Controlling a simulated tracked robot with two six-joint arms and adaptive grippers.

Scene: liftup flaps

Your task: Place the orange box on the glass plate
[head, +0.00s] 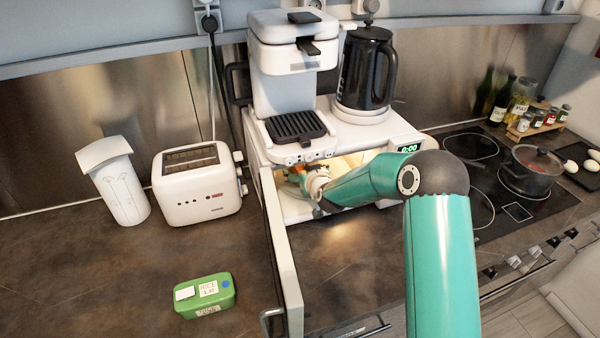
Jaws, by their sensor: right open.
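My right gripper (303,182) is inside the lit cavity of the white microwave (262,160), whose door (282,255) stands open toward me. The gripper is open; its fingers are small and partly hidden by my teal right arm. A small patch of orange shows beside the fingers, but I cannot tell whether it is the orange box or part of the gripper. I cannot make out the glass plate; my arm and the door cover much of the cavity. My left gripper is not in view.
A green box (205,297) lies on the counter left of the door. A white toaster (198,190) and white container (121,190) stand behind it. A coffee machine (283,80) and black kettle (366,70) sit on the microwave. A pot (532,170) is on the hob.

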